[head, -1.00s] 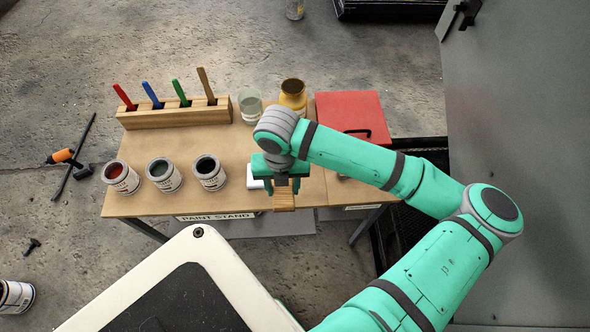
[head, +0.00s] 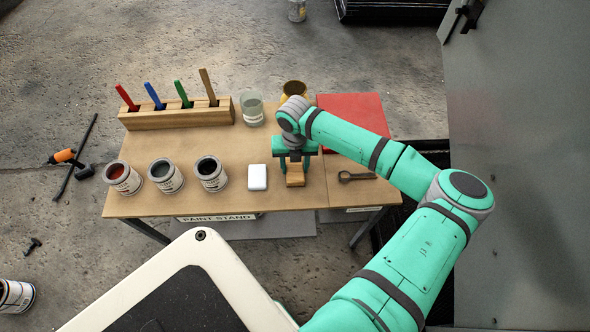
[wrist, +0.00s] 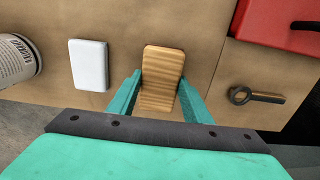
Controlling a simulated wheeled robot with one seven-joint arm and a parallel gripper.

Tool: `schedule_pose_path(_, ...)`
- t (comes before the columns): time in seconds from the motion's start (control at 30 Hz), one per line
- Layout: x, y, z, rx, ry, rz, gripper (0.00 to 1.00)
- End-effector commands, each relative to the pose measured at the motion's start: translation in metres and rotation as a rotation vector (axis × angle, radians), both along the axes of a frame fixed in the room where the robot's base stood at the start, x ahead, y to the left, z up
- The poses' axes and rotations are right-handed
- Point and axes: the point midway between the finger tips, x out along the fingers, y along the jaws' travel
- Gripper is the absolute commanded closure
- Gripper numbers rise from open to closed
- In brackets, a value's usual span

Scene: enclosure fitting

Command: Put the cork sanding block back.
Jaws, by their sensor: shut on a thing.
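The cork sanding block (head: 295,179) is a tan, striped block near the front edge of the paint stand table (head: 227,195). My gripper (head: 294,165) is shut on it, with one finger on each side. In the wrist view the block (wrist: 163,65) stands out between the two green fingers (wrist: 160,92). It is over bare brown tabletop, between a white block (wrist: 89,64) and a dark wrench-like tool (wrist: 256,96). I cannot tell whether it touches the table or hangs just above it.
Several paint cans, one of them grey (head: 164,175), stand left of the white block. A wooden brush rack (head: 177,116), a glass jar (head: 251,108) and a yellow jar (head: 294,88) stand at the back. A red case (head: 352,112) lies at the right. A grey panel (head: 520,180) rises further right.

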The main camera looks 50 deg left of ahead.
Motion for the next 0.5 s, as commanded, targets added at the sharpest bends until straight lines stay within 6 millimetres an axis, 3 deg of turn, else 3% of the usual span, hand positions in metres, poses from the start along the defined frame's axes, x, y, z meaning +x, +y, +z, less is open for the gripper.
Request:
schedule_pose_path(0.17, -0.001, -0.001, -0.023, -0.001, 0.0, 0.001, 0.76)
schedule_pose_path(0.37, -0.001, -0.001, -0.026, -0.001, 0.001, 0.001, 0.76)
schedule_pose_path(0.4, -0.001, -0.001, -0.026, -0.001, 0.001, 0.001, 0.48)
schedule_pose_path(0.47, -0.001, -0.001, -0.026, -0.001, 0.001, 0.001, 0.36)
schedule_pose_path(0.5, -0.001, -0.001, -0.026, -0.001, 0.001, 0.001, 0.36)
